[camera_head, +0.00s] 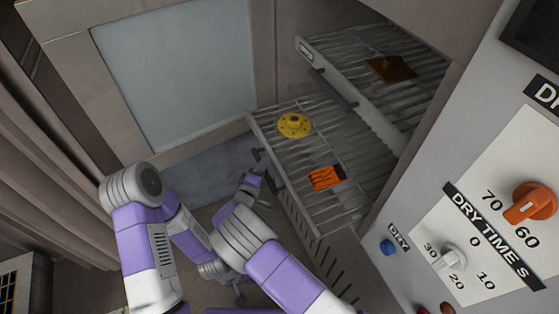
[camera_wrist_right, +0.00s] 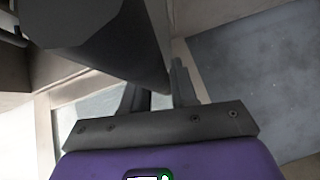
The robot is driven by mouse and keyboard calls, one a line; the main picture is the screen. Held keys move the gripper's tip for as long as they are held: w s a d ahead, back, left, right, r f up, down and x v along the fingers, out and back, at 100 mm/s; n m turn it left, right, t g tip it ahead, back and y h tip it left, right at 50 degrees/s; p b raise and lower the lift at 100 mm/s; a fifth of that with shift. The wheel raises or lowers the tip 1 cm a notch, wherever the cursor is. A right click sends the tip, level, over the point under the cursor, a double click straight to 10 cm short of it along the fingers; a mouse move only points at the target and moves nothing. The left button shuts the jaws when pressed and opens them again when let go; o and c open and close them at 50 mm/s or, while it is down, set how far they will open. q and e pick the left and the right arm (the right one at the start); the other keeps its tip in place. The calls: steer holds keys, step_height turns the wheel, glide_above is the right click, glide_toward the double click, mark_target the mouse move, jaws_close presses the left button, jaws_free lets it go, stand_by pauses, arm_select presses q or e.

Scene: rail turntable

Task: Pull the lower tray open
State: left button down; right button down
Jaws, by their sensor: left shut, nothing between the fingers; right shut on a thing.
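The lower tray (camera_head: 318,208) is a slatted metal rack in the cabinet on the right, with a dark bar handle (camera_head: 273,183) on its front. A yellow flanged disc (camera_head: 294,125) and an orange block (camera_head: 325,178) lie on it. My right gripper (camera_head: 256,174) is at the handle and shut on it; the grip itself is partly hidden. In the right wrist view its fingers (camera_wrist_right: 160,95) meet a dark grey bar (camera_wrist_right: 105,30). My left gripper (camera_head: 240,296) is low in the head view, shut and empty, away from the tray.
An upper slatted tray (camera_head: 362,110) with its own dark handle holds a brown piece (camera_head: 390,69). A control panel with an orange dial (camera_head: 531,203) stands at the right. A cabinet door with a pale pane (camera_head: 175,70) is at the left, beside a curtain (camera_head: 50,165).

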steer(key=shift+s+a, duration=0.35)
steer(key=shift+a, duration=0.4)
steer(key=shift+s+a, duration=0.35)
steer(key=shift+a, duration=0.35)
steer(key=c, duration=1.3)
jaws_free()
steer(key=shift+o, duration=0.2)
steer(key=shift+r, duration=0.15)
